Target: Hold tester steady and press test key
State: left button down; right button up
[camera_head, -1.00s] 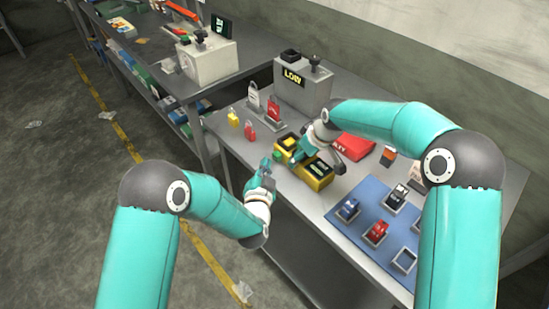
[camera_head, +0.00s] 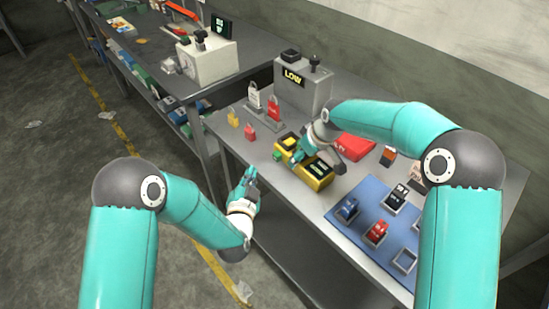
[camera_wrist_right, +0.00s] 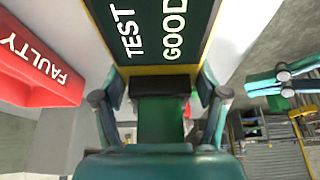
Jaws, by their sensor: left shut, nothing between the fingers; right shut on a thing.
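The yellow and black tester (camera_head: 320,181) stands on the grey bench. A green key (camera_head: 277,155) shows at its left end. Its dark screen (camera_wrist_right: 150,25) reads "TEST GOOD" in the right wrist view. My right gripper (camera_head: 297,156) is shut on the tester's middle; its fingers show on both sides of a dark part in the right wrist view (camera_wrist_right: 165,95). My left gripper (camera_head: 249,177) is shut and empty, apart from the tester, off the bench's front edge. It also shows at the right of the wrist view (camera_wrist_right: 287,78).
A red FAULTY bin (camera_head: 354,147) stands behind the tester. A blue mat (camera_head: 345,232) with several switch-like parts lies to the right.

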dwell(0.3)
jog(key=o, duration=1.7)
